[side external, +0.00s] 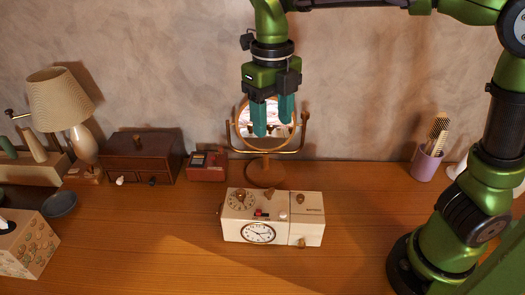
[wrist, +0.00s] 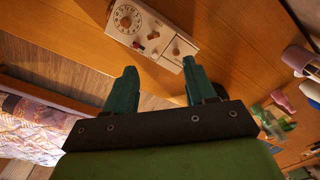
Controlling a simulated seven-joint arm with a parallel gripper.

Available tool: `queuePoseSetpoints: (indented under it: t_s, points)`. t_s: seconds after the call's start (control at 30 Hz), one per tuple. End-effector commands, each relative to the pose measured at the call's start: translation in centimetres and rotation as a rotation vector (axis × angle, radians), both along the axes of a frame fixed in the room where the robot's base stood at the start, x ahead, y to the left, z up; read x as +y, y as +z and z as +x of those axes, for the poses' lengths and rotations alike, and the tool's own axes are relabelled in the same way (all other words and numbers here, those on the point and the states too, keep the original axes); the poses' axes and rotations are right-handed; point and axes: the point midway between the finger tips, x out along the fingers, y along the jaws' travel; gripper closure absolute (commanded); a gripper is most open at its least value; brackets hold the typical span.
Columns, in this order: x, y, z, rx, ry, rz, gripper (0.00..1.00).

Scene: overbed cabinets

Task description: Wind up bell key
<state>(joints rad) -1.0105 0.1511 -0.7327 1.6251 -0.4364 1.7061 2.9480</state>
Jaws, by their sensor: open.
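A cream box-shaped clock (side external: 273,228) stands upright on the wooden desk, its round clock face (side external: 258,233) toward the side camera. Its top carries a round dial (side external: 241,199), small red and black parts, and a brown knob (side external: 300,198). A small brassy knob (side external: 302,243) is on its front right. I cannot tell which of these is the bell key. In the wrist view the clock (wrist: 150,30) is at the top, past the fingertips. My gripper (side external: 273,124) is open and empty, pointing down, well above the clock and apart from it. It also shows in the wrist view (wrist: 159,66).
A round mirror on a wooden stand (side external: 265,172) is behind the clock, under my gripper in the picture. A small red box (side external: 207,166), brown drawer box (side external: 143,157), lamp (side external: 62,97) and tissue box (side external: 25,245) are left. A brush cup (side external: 426,164) is right.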

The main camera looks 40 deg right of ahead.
Motion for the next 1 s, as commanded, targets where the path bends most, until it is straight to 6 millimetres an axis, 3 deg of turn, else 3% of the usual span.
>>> queuePoseSetpoints:
  t_s: [0.07, 0.27, 0.57, 1.0]
  points:
    - [-1.0, -0.6, 1.8, 0.007, -0.023, -0.048, 0.45]
    - [-1.8, -1.0, 3.8, 0.101, 0.351, -0.085, 0.45]
    - [-2.1, -1.6, 5.6, 0.253, 1.051, -0.001, 0.45]
    - [-1.1, -2.0, 6.9, 0.306, 2.118, 0.317, 0.45]
